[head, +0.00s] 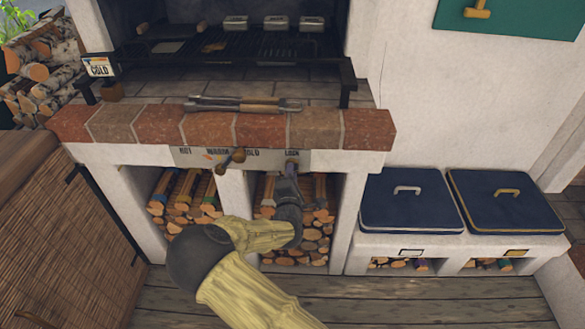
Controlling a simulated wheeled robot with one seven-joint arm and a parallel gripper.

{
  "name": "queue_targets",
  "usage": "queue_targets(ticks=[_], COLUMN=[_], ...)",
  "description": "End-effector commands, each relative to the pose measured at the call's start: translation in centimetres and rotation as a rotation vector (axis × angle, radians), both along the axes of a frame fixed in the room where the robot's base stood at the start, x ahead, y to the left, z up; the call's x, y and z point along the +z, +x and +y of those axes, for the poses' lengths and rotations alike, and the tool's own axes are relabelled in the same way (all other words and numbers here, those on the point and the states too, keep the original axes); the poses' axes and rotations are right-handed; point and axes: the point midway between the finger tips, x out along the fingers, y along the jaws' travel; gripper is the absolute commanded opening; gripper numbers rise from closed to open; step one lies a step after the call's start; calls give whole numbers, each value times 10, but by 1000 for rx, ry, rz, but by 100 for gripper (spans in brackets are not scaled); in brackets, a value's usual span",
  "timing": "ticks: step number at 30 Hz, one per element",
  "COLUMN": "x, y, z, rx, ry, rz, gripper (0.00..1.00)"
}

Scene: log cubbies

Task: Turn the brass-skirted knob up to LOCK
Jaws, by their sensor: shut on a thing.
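A pale control panel (200,155) under the brick ledge carries the words HOT, WARM, COLD and LOCK. LOCK is at its right end. A brown and brass-coloured knob (236,156) with a lever-like handle sits on the panel near COLD. My gripper (291,172) is at the panel's right part, just below LOCK, shut on a small knob there. The fingers cover most of that knob, so its skirt and pointing direction cannot be made out. My arm comes up from below, in front of the right log cubby.
The brick ledge (215,127) juts out above the panel and holds long tongs (240,103). Log cubbies (186,190) lie below, split by a white pillar (233,187). Two blue-lidded bins (408,205) stand at right. A wicker cabinet (75,225) is at left.

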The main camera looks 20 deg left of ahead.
Motion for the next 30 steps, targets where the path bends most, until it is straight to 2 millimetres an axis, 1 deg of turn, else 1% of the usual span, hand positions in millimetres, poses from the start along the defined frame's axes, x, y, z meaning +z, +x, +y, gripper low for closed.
queue_targets(ticks=[5,8,12,14,23,26,30], x=[-2,-1,-2,-2,-2,-3,-3], y=[-1,-1,-1,-1,-1,-1,-1], z=[0,0,0,0,0,0,0], rx=[0,1,1,1,1,2,1], ry=[-15,-108,-293,-334,-360,-463,-649], rz=[0,-23,-68,-78,-83,-108,-153], gripper=[2,2,2,2,2,2,2])
